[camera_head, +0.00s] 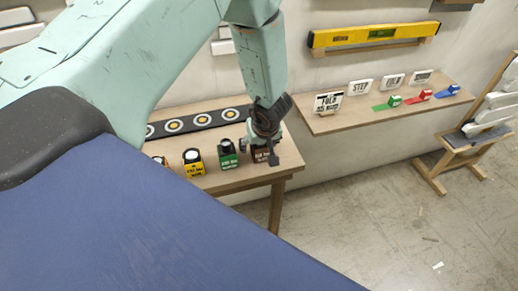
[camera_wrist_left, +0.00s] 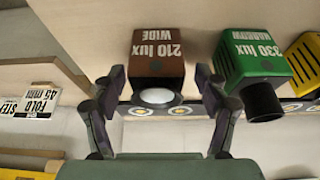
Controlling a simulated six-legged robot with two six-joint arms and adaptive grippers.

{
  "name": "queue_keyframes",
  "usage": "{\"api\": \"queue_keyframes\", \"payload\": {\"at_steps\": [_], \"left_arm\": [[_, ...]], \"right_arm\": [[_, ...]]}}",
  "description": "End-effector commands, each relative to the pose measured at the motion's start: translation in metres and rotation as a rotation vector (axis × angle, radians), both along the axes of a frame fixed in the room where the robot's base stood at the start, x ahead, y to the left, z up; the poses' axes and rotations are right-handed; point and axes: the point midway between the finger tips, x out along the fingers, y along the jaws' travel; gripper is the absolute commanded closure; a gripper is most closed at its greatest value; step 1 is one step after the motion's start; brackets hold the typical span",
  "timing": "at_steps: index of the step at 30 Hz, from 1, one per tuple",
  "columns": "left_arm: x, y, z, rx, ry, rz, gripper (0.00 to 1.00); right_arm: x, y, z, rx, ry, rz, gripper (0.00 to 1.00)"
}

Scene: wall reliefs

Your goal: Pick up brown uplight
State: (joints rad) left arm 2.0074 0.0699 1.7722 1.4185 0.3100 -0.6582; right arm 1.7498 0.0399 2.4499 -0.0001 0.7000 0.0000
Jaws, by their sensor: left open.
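The brown uplight (camera_head: 261,154) stands near the right end of the wooden table, mostly hidden behind my left gripper in the head view. In the left wrist view the brown uplight (camera_wrist_left: 158,52) shows "210 lux WIDE" and a pale round lens. My left gripper (camera_head: 266,150) is over it and open. In the left wrist view the fingers of my left gripper (camera_wrist_left: 161,76) stand on either side of the lens end, with visible gaps. I cannot tell how deep they reach around it. My right gripper is not in view.
A green uplight (camera_head: 228,158) stands close beside the brown one; the left wrist view shows it near one finger. A yellow uplight (camera_head: 194,166) is farther left. A black strip with ringed discs (camera_head: 174,125) lies behind. A shelf (camera_head: 330,121) with signs is to the right.

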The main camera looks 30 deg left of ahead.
Motion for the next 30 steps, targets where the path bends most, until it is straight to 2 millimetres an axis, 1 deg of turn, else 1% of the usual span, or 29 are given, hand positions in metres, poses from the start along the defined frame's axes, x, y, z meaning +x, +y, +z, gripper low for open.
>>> {"api": "queue_keyframes", "payload": {"at_steps": [6,27,28,30], "left_arm": [[0.0003,0.0001,0.0002,0.001,-0.001,0.0,0.27],[0.0002,0.0,0.0005,0.001,-0.001,0.0,0.87],[0.0002,0.0,0.0005,0.001,-0.001,0.0,0.89],[0.0005,0.0,0.0008,0.002,-0.001,0.0,0.9]], "right_arm": [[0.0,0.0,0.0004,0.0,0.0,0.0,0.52],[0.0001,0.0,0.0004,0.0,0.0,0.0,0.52],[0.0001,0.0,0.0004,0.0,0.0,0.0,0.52],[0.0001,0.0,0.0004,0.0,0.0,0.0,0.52]]}}
